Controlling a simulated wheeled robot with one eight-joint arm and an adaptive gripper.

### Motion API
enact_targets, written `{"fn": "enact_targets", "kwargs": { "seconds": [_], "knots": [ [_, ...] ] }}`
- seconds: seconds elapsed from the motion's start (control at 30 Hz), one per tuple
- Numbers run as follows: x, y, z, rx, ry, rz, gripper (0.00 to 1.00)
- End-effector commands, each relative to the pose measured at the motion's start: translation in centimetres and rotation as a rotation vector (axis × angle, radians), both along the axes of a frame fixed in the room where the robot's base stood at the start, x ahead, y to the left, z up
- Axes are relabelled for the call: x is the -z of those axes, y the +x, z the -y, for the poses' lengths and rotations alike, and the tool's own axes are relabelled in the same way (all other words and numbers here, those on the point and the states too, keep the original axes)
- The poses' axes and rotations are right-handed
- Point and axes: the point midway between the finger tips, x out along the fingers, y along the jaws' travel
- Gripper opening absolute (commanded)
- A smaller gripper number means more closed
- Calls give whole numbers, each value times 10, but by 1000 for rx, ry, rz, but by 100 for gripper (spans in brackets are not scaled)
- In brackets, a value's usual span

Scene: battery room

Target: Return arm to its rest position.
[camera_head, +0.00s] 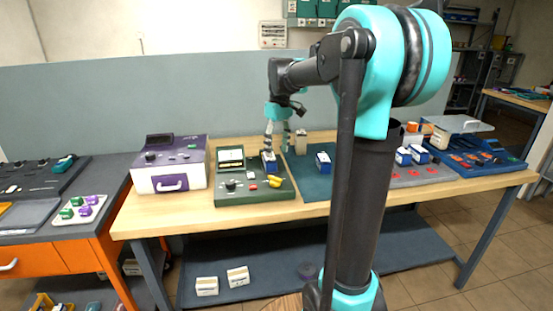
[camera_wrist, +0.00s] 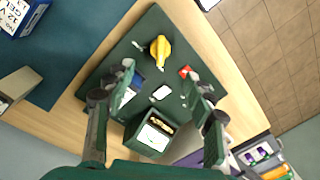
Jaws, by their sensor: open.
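My gripper (camera_head: 277,140) is open and points down over the dark green tester (camera_head: 235,199), in front of its back right part. In the wrist view my gripper (camera_wrist: 160,75) has its fingers well apart, with nothing held between them. A blue and white block (camera_head: 270,162) sits on the tester just under the fingers. In the wrist view the block (camera_wrist: 132,84) is partly hidden behind the left finger. The tester has a small screen (camera_head: 231,157), a yellow part (camera_head: 275,182) and a red button (camera_head: 253,186).
A white and purple box (camera_head: 169,176) stands left of the tester. Further right are a grey mat (camera_head: 407,179) and an open blue case (camera_head: 486,165).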

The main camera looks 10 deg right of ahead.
Motion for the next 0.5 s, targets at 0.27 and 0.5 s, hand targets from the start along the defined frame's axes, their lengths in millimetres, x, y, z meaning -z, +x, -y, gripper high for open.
{"fn": "enact_targets", "kwargs": {
  "seconds": [0.27,0.5],
  "knots": [
    [-7,0,0,0,0,0,54],
    [0,-6,2,18,-2,11,54]
  ]
}}
